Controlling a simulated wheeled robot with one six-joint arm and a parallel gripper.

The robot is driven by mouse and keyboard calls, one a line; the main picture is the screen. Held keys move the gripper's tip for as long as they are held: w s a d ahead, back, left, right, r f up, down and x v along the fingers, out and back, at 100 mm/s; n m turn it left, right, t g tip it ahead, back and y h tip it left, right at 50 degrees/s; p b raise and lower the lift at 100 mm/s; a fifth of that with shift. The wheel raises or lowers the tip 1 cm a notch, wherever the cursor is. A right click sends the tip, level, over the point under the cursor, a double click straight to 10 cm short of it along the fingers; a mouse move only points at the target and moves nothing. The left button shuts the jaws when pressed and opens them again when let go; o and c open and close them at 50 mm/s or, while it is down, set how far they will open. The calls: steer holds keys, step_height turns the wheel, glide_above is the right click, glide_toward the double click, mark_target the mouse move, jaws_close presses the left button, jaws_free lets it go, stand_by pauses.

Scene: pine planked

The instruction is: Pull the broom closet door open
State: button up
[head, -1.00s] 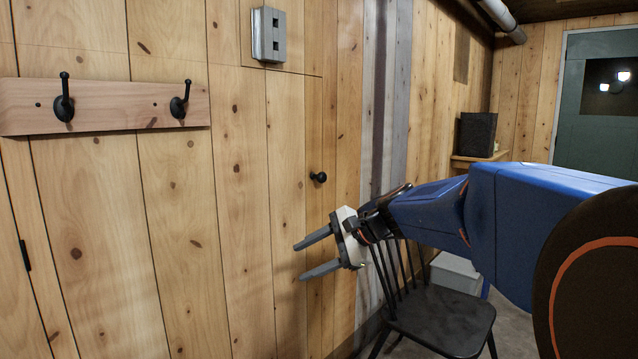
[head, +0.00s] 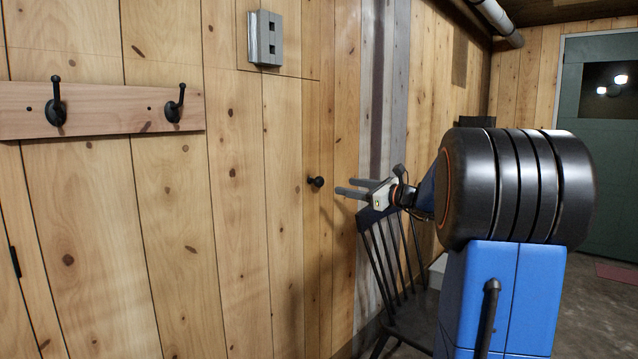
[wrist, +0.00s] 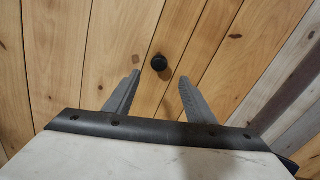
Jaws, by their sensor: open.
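The broom closet door (head: 235,230) is a panel of pine planks flush with the wall, and it looks shut. Its small round black knob (head: 316,181) sits near the door's right edge. My gripper (head: 345,187) is open and empty, to the right of the knob in the head view, with its fingers pointing left. In the wrist view the knob (wrist: 159,62) lies just beyond the fingertips (wrist: 158,78), about midway between them. The fingers look apart from the knob. A black hinge (head: 15,262) shows at the far left.
A board with two black coat hooks (head: 100,110) is fixed across the planks at left. A grey switch box (head: 265,38) is higher up. A black spindle-back chair (head: 395,265) stands by the wall, behind my arm in the head view.

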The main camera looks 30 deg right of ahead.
mark_target(322, 181)
steer(key=x, duration=1.3)
steer(key=shift+w+a, duration=0.1)
steer(key=shift+w, duration=0.1)
steer(key=shift+s, duration=0.1)
jaws_close()
